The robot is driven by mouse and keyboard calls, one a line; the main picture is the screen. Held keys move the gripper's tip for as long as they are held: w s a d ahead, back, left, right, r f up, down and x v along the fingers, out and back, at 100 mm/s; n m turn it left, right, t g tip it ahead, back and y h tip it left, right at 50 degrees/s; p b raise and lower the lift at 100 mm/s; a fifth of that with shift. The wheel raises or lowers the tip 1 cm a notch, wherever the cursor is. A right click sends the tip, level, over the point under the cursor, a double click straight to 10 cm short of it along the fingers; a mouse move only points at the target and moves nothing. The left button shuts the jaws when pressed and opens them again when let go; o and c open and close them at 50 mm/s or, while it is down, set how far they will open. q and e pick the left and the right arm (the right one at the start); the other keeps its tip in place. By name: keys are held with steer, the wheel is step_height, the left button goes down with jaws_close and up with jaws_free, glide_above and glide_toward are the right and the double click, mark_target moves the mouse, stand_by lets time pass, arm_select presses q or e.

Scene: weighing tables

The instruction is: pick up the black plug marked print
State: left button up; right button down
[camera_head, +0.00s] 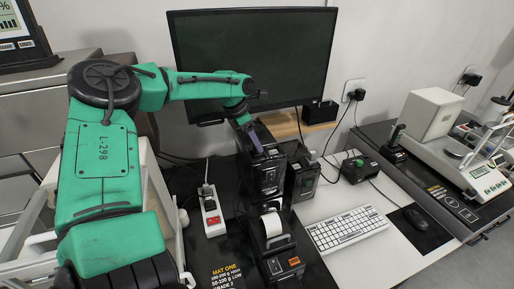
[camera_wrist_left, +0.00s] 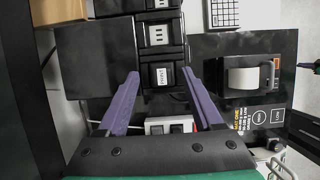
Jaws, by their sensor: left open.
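In the left wrist view, a black plug with a white label reading PRINT (camera_wrist_left: 160,76) lies between the two purple fingers of my left gripper (camera_wrist_left: 177,74). The fingers stand apart on either side of it, and I see no contact. In the head view my left gripper (camera_head: 255,138) points down above the black blocks, its purple finger showing. The plug cannot be picked out for certain there.
Another labelled black block (camera_wrist_left: 157,35) adjoins the plug. A printer with a paper roll (camera_head: 271,226) stands close by. A white power strip (camera_head: 211,212) with a red switch lies to the left. A monitor (camera_head: 252,60) stands behind; a keyboard (camera_head: 346,229) lies right.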

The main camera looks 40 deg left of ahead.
arm_select(q)
steer(key=shift+x, duration=1)
steer(key=shift+d, duration=0.1)
jaws_close()
steer(key=shift+r, duration=0.1)
